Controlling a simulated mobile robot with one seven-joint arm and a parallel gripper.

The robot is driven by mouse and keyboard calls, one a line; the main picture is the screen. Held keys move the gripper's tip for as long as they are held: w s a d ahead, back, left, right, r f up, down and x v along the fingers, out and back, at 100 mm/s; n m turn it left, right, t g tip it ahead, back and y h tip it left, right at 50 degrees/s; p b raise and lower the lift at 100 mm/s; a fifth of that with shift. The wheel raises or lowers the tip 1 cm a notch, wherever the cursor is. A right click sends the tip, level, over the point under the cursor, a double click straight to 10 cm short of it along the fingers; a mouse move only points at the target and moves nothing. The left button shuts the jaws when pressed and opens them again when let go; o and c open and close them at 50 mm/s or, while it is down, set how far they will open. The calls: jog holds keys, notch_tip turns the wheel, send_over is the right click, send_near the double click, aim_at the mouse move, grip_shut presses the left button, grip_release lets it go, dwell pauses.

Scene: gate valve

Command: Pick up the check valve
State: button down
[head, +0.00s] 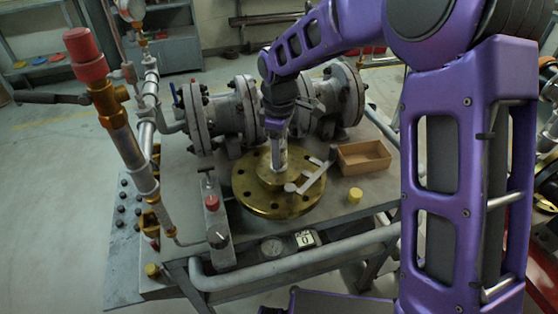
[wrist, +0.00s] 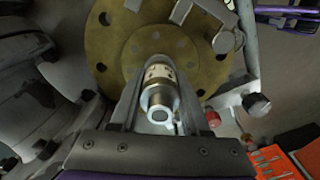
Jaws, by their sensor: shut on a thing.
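The check valve is a small silver metal cylinder with a brass-toned band (wrist: 158,88) and an open round end facing the wrist camera. My gripper (wrist: 157,100) is shut on it, one finger on each side. In the head view my gripper (head: 278,128) points down over the brass flange (head: 258,200), with a pale metal cylinder (head: 280,156) below it. The valve's far end is over or at the middle of the flange. I cannot tell whether it touches the flange.
Large grey flanged pipes (head: 225,112) stand behind the flange. A grey T-handled tool (head: 310,177) lies across the flange's right side. An open wooden box (head: 364,158) and a yellow knob (head: 355,195) are at the right. A tall pipe with a red cap (head: 85,53) stands left.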

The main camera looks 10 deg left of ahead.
notch_tip(320, 180, up, 10)
jog(key=shift+f+p, duration=0.1)
jog(key=shift+p, duration=0.7)
jog(key=shift+r+p, duration=2.05)
jog(key=shift+r, duration=0.4)
